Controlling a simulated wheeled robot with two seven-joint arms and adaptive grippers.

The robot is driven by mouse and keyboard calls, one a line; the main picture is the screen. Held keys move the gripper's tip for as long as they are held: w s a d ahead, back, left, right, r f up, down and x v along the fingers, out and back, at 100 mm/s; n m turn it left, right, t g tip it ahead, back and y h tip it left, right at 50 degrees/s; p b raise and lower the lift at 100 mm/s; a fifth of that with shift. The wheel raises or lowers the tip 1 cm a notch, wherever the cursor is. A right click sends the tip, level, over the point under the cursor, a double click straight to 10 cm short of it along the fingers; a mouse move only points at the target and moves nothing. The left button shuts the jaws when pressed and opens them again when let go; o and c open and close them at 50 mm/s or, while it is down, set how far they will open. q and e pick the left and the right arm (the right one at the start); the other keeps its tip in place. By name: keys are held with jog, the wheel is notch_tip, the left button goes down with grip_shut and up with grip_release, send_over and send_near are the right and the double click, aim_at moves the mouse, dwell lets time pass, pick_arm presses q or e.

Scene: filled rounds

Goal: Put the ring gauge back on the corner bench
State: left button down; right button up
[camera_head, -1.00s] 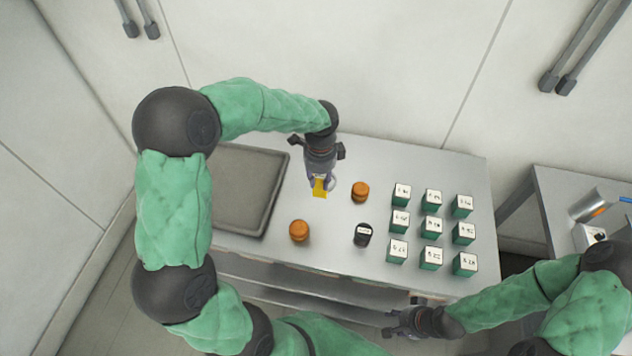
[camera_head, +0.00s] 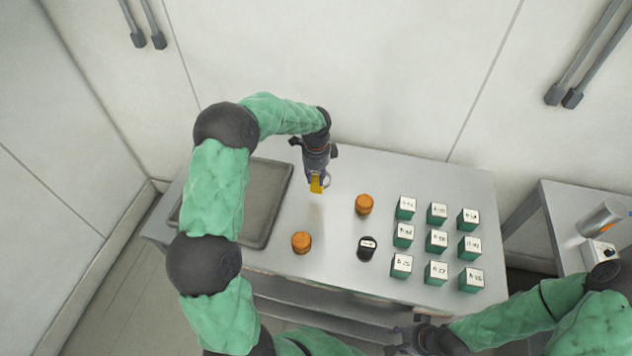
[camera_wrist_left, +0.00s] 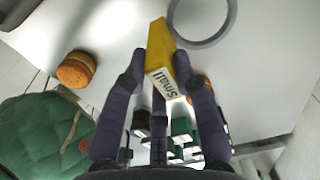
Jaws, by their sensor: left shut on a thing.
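My left gripper (camera_head: 316,180) is shut on the ring gauge, a yellow block (camera_head: 316,186) with a grey ring at its end. In the left wrist view the yellow block (camera_wrist_left: 161,62), marked "Small", sits between the fingers (camera_wrist_left: 158,80), and the grey ring (camera_wrist_left: 228,25) shows beyond it. The gauge hangs above the metal bench top (camera_head: 335,225), right of the grey tray. My right gripper (camera_head: 398,343) is low in the head view, by the bench's front edge; its jaws are unclear. I cannot tell which surface is the corner bench.
Several green labelled blocks (camera_head: 436,241) fill the right side. The grey tray (camera_head: 268,205) is left. A second table (camera_head: 560,215) holds a metal cylinder (camera_head: 600,218).

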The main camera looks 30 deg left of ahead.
pick_arm(q)
jog(key=shift+w+a+f, duration=0.2)
jog(key=shift+w+f, duration=0.15)
jog(key=shift+f, duration=0.15)
jog(key=shift+w+a+f, duration=0.2)
jog(key=shift+w+f, duration=0.1)
jog(key=shift+f, duration=1.6)
jog(key=shift+f, duration=0.15)
jog(key=c, duration=1)
grip_release()
notch_tip(320, 180, up, 12)
jog(key=shift+r, duration=0.15)
